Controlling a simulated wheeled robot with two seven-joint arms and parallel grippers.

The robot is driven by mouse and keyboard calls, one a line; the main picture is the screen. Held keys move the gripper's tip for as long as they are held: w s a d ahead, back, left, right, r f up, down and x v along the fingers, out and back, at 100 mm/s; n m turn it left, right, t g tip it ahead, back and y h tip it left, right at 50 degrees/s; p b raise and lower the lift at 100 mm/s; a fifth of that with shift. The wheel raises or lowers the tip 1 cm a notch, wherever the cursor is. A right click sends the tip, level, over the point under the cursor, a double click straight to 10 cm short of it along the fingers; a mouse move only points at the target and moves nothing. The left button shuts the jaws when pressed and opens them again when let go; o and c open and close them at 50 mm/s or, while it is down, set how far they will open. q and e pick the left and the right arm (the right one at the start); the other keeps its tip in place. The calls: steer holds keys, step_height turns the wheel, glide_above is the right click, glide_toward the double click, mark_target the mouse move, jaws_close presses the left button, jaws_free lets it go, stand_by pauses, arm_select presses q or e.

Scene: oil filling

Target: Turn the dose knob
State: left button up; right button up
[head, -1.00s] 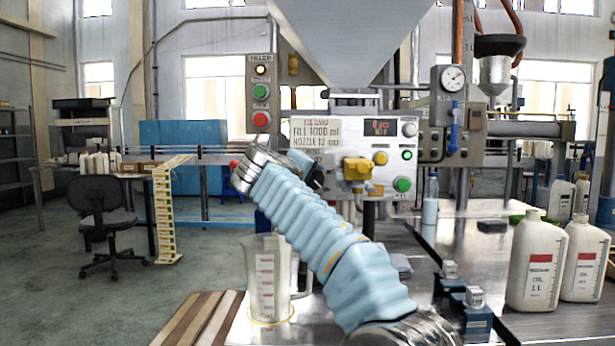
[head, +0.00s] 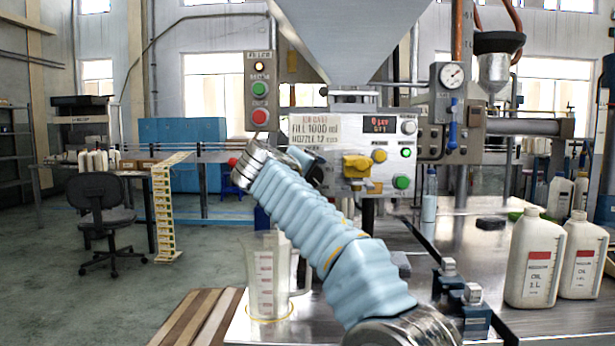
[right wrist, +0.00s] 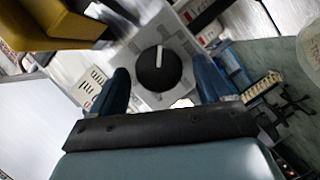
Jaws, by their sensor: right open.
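The dose knob (right wrist: 159,70) is a round black dial with a white pointer line on a light grey plate, seen in the right wrist view. My right gripper (right wrist: 161,66) is open, with one dark blue finger on each side of the knob in that picture. I cannot tell whether either finger touches it. In the head view my right gripper (head: 316,170) is a small dark shape at the left edge of the filler's control panel (head: 338,170), mostly behind my arm. The knob is hidden there. My left gripper is not in view.
A yellow part (head: 358,168) sticks out from the panel beside the gripper, near a green button (head: 401,182). A clear measuring jug (head: 266,280) stands on the steel table below my arm. White oil bottles (head: 533,262) stand at the right. A steel hopper (head: 350,35) hangs above.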

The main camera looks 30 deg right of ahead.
steer(key=b+v, duration=0.2)
steer(key=v, duration=1.1)
steer(key=shift+s+a, duration=0.2)
steer(key=shift+a, duration=0.1)
